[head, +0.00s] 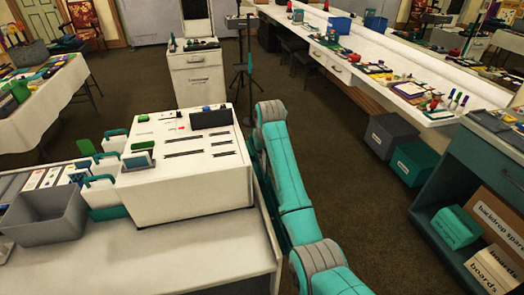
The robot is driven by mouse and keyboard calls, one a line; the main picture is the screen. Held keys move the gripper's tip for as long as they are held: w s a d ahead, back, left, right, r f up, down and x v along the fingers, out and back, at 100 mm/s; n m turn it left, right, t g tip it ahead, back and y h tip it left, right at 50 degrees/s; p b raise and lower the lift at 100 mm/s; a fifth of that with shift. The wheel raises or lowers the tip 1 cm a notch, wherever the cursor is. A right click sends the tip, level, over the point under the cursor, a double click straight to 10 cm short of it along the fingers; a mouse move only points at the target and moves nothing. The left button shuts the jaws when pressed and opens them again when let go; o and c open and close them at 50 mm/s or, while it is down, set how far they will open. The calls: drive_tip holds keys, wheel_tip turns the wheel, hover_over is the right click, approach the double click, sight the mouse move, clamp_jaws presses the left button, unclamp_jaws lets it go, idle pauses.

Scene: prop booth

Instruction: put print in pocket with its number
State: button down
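A white box (190,185) stands on the pale counter at the left middle, with several dark slots (183,153) in its top. A dark block (211,118) stands at its back right. A small card in a green-edged holder (137,160) stands at its front left corner. White cards in teal holders (102,190) stand just left of the box. I cannot tell which of these is the print or the pockets, and no number is readable. My teal arm runs up the middle, right of the box; its gripper is not in view.
A grey bin (45,215) sits on the counter at the left. A white cabinet (197,75) stands behind the box. A long white shelf (400,80) with small props runs along the right, above grey and teal crates (413,162). Dark carpet between is clear.

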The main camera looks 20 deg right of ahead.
drive_tip(key=shift+f, duration=0.25)
idle(0.3)
drive_tip(key=c, duration=1.2)
unclamp_jaws()
drive_tip(key=shift+c, duration=0.2)
drive_tip(key=v, duration=1.2)
drive_tip(key=shift+s, duration=0.1)
